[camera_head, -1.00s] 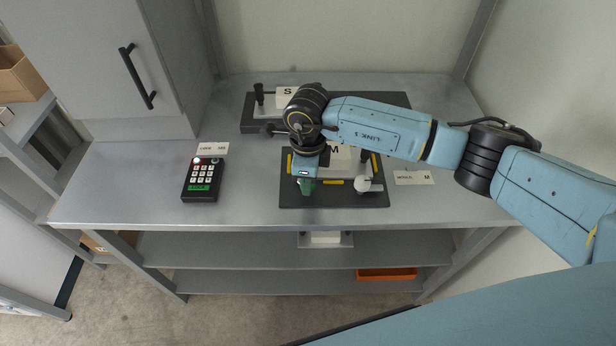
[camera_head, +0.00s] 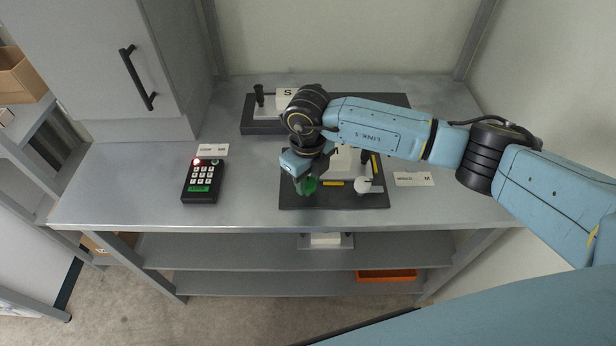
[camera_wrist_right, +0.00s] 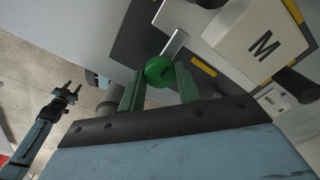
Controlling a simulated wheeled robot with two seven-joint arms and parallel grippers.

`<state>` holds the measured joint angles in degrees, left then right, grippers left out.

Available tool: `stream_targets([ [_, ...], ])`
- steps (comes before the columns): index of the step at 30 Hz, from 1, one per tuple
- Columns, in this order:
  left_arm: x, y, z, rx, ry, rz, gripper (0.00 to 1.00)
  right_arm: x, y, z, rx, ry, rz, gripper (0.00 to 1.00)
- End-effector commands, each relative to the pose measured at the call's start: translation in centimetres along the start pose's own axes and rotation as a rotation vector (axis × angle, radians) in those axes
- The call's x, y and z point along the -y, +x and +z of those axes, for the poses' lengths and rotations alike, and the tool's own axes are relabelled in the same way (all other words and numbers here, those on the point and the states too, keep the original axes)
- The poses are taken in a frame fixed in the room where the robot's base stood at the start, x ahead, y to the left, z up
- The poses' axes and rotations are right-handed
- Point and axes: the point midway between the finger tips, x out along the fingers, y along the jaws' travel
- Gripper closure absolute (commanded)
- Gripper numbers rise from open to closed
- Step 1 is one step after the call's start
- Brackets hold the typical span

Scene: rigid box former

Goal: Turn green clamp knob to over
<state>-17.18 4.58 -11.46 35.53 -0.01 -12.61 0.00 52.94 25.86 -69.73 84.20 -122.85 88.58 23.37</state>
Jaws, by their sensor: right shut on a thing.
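The green clamp knob (camera_wrist_right: 159,70) shows in the right wrist view as a round green disc with a dark mark, with a pale bar beside it. My right gripper (camera_wrist_right: 160,84) has green fingers, one on each side of the knob, and is shut on it. In the head view the right gripper (camera_head: 305,184) is over the front left part of the dark fixture plate (camera_head: 330,200); the wrist hides most of the knob there. My left gripper does not show in the head view.
A white block marked M (camera_wrist_right: 258,38) sits on the plate, with yellow strips around it. A white round knob (camera_head: 362,185) is at the plate's front right. A black keypad (camera_head: 203,181) stands left. A second fixture (camera_head: 262,127) is behind. Bare bench lies between keypad and plate.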

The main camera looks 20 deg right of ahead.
Motion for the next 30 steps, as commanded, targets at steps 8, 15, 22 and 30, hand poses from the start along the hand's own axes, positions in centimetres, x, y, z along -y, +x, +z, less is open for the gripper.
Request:
stream_targets([
  [8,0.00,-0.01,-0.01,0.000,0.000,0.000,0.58,0.04,-0.09,0.05,0.001,0.011,-0.001,0.89],
  [15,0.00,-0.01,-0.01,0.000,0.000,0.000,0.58,0.04,-0.10,0.06,0.001,0.010,-0.001,0.59],
  [22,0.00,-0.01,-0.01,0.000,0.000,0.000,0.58,0.02,-0.05,0.03,0.001,0.009,0.000,0.45],
  [30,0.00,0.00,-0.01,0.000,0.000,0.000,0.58,0.05,-0.81,0.08,0.003,0.009,-0.001,0.45],
])
